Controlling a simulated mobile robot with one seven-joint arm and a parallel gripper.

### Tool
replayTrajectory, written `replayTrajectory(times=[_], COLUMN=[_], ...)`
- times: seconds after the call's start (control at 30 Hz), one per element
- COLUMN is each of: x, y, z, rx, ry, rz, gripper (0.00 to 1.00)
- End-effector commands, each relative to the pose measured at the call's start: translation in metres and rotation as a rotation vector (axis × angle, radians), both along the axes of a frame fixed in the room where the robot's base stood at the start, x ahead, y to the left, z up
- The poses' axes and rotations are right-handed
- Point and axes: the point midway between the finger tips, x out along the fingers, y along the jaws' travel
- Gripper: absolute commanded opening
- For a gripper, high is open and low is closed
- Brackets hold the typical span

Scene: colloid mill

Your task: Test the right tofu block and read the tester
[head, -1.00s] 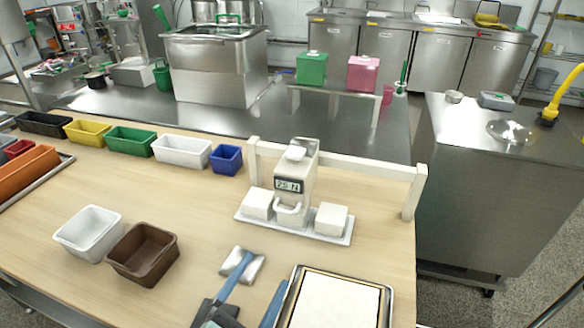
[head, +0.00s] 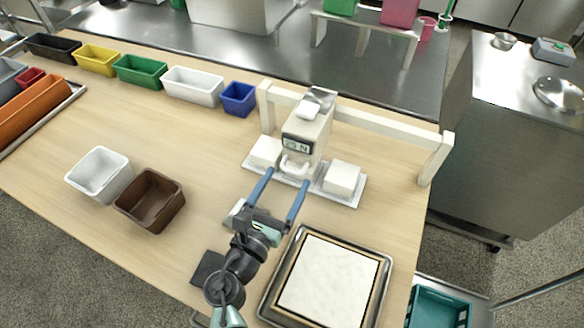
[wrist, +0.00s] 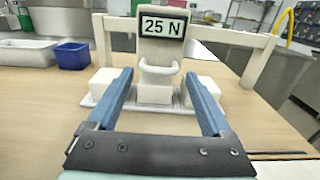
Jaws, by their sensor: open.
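The white tester (head: 306,135) stands on a pale tray (head: 318,187) between two white tofu blocks. Its display reads 25 N in the wrist view (wrist: 162,27). A white loop handle (wrist: 158,68) sticks out of its front below the display. The right tofu block (head: 341,178) sits on the tray to the right of the tester, and the left tofu block (head: 266,152) sits to its left. My gripper (head: 287,178) is open and empty, with its blue fingers pointing at the tester. In the wrist view the handle lies between the fingertips; contact cannot be told.
A cream rail frame (head: 436,160) stands behind and right of the tester. A metal tray with a white slab (head: 322,281) lies at the front right. A brown bin (head: 150,201) and a white bin (head: 99,175) stand left. Bare wood lies between them and the tester.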

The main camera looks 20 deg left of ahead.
Motion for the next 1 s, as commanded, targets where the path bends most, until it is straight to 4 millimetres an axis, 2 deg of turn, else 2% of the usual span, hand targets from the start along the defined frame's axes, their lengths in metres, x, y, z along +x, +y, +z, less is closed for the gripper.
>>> replayTrajectory(times=[0.1,0.23,0.6,0.67,1.0], x=[0.02,0.032,0.038,0.037,0.037], y=[-0.001,-0.001,-0.002,-0.002,-0.002], z=[0.0,0.0,0.0,0.0,0.0], rx=[0.001,0.002,0.002,0.002,0.002], ry=[0.0,0.0,0.001,0.001,0.001], rz=[-0.003,-0.001,-0.001,-0.001,-0.003], gripper=[0.84,0.84,0.84,0.75,0.14])
